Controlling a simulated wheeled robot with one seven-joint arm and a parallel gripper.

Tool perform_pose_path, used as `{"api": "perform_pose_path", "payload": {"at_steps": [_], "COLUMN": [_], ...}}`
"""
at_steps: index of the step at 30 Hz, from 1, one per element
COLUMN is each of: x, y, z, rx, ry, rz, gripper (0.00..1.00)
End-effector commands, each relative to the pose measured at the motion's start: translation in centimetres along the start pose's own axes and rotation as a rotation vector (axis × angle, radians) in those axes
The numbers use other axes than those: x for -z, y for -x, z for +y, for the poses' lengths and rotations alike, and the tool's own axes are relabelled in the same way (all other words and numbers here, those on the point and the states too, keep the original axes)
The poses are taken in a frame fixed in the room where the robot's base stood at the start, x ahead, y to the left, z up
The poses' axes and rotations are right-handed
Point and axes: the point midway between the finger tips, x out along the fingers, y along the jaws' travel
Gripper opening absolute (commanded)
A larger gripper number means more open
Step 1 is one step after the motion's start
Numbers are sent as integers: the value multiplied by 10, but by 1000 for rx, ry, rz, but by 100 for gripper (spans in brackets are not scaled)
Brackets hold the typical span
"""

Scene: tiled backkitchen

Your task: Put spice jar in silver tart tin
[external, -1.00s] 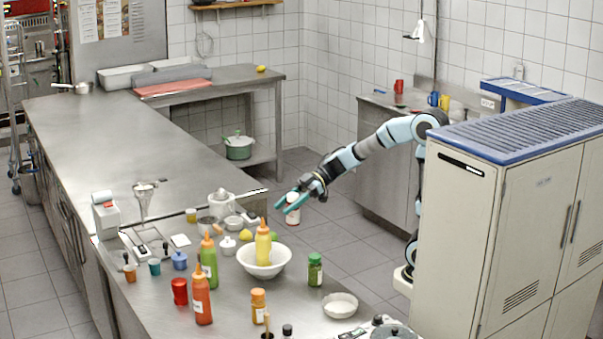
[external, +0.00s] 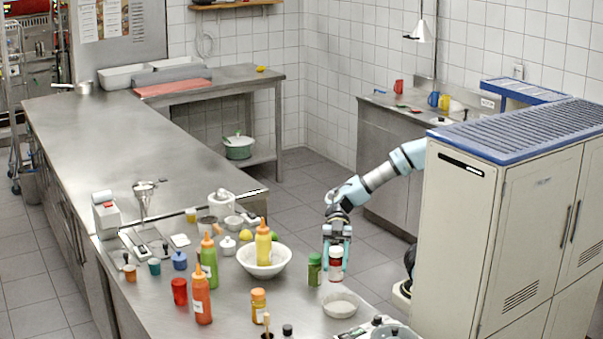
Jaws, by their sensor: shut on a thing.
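The spice jar (external: 335,271), a small clear jar with a red cap and pale label, hangs upright between the fingers of my gripper (external: 337,256). My gripper points down and is shut on the jar. A shallow, pale round dish (external: 340,305), which looks like the silver tart tin, sits near the right edge of the steel counter. The jar shows just above the tin's back rim in the external view. I cannot tell the exact height gap. The tin's inside looks empty.
A green-capped jar (external: 314,269) stands close to the left of the held jar. A white bowl (external: 263,270) with a yellow bottle, an orange jar (external: 258,306) and sauce bottles stand further left. A grey-lidded pot (external: 398,333) is at the front.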

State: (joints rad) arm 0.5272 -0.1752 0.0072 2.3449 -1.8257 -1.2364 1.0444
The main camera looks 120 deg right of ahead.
Motion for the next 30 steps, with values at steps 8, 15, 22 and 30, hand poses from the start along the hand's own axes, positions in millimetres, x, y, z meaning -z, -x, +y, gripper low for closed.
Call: {"api": "perform_pose_path", "payload": {"at_steps": [8,15,22,30], "x": [-32,-58,-58,-64], "y": [-13,-24,-24,-26], "z": [0,0,0,0], "rx": [-1,-2,-3,-2], "ry": [-2,-2,0,-1], "rz": [0,1,0,0], "gripper": [0,0,0,49]}}
